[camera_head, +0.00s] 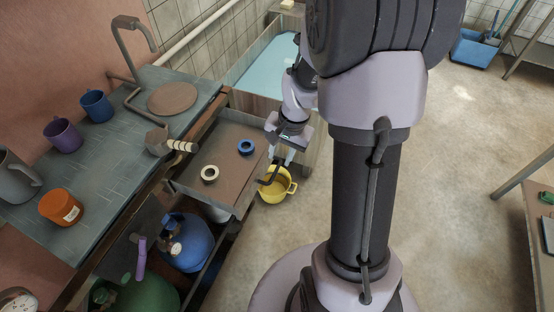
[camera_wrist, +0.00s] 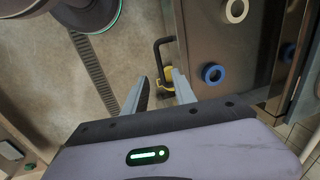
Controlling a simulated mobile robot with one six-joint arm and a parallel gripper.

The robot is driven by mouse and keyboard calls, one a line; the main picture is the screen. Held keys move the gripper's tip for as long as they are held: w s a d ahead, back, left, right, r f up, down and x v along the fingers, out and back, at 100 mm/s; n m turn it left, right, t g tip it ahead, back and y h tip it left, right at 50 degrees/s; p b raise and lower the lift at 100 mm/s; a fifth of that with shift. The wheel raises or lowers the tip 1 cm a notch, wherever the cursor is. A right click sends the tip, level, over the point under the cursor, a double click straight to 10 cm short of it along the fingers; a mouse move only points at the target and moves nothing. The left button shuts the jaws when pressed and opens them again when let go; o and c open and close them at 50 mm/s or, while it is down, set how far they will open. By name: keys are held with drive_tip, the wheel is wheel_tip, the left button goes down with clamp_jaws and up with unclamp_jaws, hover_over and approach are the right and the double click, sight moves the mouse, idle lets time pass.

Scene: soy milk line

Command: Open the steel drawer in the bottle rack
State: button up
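The steel drawer (camera_head: 228,178) stands pulled out from under the counter, with its inside visible. It holds a white tape roll (camera_head: 209,173) and a blue tape roll (camera_head: 246,147). In the wrist view the drawer (camera_wrist: 206,42) is on the right. Its black bar handle (camera_wrist: 157,50) sticks out from the front. My gripper (camera_head: 283,160) is outside the drawer front, by the handle. In the wrist view my gripper (camera_wrist: 158,76) has its two fingers apart, with the handle's end between or just beyond the tips; contact cannot be told.
A yellow bucket (camera_head: 275,192) stands on the floor near the drawer front. Blue (camera_head: 190,245) and green (camera_head: 145,296) gas bottles are below the counter. Mugs and an orange jar (camera_head: 61,207) stand on the counter (camera_head: 120,135).

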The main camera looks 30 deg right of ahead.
wheel_tip(320, 180, up, 9)
drive_tip(key=s+d+p, duration=0.1)
drive_tip(key=p, duration=0.2)
drive_tip(key=shift+s+r, duration=0.2)
